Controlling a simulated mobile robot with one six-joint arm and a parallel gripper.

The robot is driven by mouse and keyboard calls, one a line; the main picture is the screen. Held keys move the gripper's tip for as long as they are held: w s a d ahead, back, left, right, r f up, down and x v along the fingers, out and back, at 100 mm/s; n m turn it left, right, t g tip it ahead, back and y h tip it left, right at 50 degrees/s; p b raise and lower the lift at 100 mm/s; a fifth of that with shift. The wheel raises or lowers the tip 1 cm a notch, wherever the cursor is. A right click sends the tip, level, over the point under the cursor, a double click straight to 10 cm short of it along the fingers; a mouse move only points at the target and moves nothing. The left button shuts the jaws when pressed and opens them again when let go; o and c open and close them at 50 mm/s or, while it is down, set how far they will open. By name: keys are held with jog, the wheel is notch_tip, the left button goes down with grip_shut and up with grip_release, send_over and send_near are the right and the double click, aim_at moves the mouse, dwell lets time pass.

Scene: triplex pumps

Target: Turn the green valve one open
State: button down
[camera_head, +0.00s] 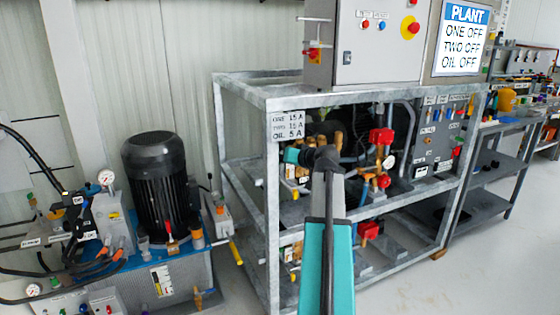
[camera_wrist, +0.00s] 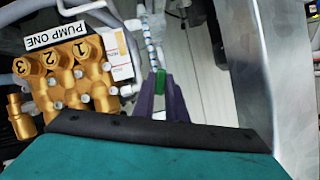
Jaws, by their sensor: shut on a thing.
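The green valve handle (camera_wrist: 160,80) shows as a small green piece in the wrist view, right of the brass pump block labelled PUMP ONE (camera_wrist: 75,75). My gripper (camera_wrist: 162,90) has its two dark purple fingers on either side of the green handle and is shut on it. A pale hose or pipe runs up behind the handle. In the head view my teal arm reaches into the frame, and the handle and fingertips are hidden there. How far the valve is turned cannot be told.
A galvanised frame post (camera_wrist: 265,70) stands close right of my gripper. In the head view the sign (camera_head: 464,38) reads PLANT, ONE OFF, TWO OFF, OIL OFF. A black motor (camera_head: 156,180) stands left of the frame. Red parts and a gauge (camera_head: 389,162) lie right of my arm.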

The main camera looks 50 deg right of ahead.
jog(key=shift+w+r, duration=0.1)
jog(key=shift+r, duration=0.2)
jog(key=c, duration=1.8)
grip_release()
jog(key=shift+f, duration=0.15)
jog(key=shift+s, duration=0.2)
jog(key=p+v, duration=0.3)
jog(key=v, duration=1)
jog(key=shift+s, duration=0.2)
jog(key=shift+a, duration=0.1)
